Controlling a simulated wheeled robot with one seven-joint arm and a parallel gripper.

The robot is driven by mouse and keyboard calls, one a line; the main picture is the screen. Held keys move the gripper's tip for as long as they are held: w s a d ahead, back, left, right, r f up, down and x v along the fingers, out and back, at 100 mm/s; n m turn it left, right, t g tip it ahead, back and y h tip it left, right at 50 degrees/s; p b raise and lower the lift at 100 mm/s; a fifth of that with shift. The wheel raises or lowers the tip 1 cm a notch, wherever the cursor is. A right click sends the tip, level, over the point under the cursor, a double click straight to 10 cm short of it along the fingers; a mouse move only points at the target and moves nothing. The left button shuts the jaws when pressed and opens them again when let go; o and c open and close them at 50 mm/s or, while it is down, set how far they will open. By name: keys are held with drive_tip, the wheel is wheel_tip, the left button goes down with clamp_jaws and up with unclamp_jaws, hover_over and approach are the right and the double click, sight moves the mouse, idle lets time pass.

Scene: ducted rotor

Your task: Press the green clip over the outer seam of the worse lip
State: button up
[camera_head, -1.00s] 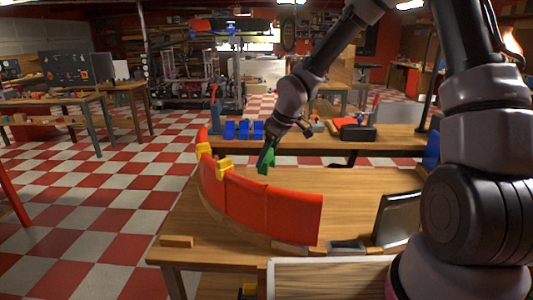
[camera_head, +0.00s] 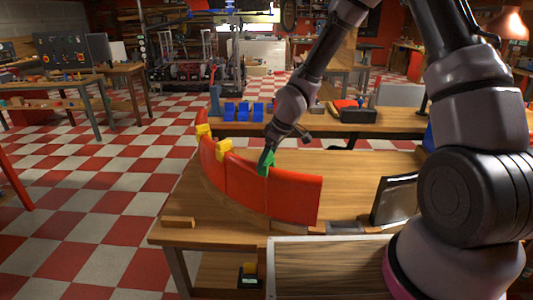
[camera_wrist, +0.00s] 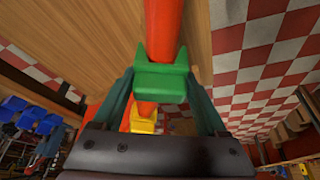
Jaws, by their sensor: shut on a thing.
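A curved red lip made of panels (camera_head: 295,199) stands upright on the wooden table. Its seams show as thin lines between panels. Two yellow clips sit on its top edge: a nearer one (camera_head: 223,150) and a farther one (camera_head: 203,131). My gripper (camera_head: 267,157) is shut on the green clip (camera_head: 265,168), at the lip's top edge near the seam between the two nearest panels. In the wrist view the green clip (camera_wrist: 161,83) lies between my fingers, in line with the red lip (camera_wrist: 163,25). Whether it is fully seated is unclear.
A small wooden block (camera_head: 179,222) lies at the table's left. A dark flat panel (camera_head: 394,199) stands at the right. Blue bins (camera_head: 243,111) stand on the bench behind. The tabletop (camera_head: 350,170) behind the lip is mostly clear.

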drive_tip(key=shift+f, duration=0.35)
drive_tip(key=shift+f, duration=0.25)
idle(0.5)
drive_tip(key=o, duration=1.3)
drive_tip(key=shift+c, duration=0.2)
drive_tip(key=v, duration=1)
drive_tip(key=shift+r, duration=0.4)
drive_tip(key=shift+s+d, duration=0.1)
drive_tip(key=shift+d, duration=0.1)
